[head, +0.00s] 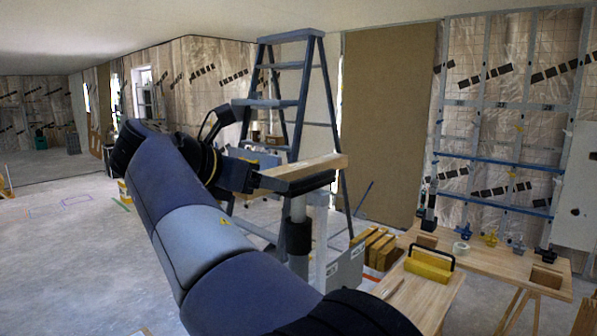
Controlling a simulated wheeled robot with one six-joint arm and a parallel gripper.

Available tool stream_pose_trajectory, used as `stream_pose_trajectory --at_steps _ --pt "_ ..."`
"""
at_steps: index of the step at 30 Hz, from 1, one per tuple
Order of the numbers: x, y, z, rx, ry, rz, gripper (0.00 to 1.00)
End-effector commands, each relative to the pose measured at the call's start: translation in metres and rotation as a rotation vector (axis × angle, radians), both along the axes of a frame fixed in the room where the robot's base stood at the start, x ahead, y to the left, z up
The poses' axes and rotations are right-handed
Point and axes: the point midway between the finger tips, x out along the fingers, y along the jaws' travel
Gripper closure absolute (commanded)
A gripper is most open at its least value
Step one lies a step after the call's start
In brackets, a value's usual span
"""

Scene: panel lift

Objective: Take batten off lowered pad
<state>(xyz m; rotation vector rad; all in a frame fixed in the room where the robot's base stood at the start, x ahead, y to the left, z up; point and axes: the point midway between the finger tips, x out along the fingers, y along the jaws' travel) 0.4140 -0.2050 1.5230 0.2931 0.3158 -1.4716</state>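The batten (312,167) is a pale wooden bar in the middle of the head view.
A blue stepladder (284,105) stands just behind the pad. The floor at the left is mostly open.

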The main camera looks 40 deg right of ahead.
Motion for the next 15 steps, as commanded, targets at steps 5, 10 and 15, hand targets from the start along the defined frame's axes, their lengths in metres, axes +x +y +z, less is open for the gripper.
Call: stream_pose_trajectory --at_steps 5,10,15 --pt "0.0001 0.0003 -0.0001 0.000 0.000 0.000 0.37" --pt "0.0001 0.0004 -0.0001 0.000 0.001 0.000 0.51" --pt "0.0001 0.0004 -0.0001 0.000 0.001 0.000 0.65"
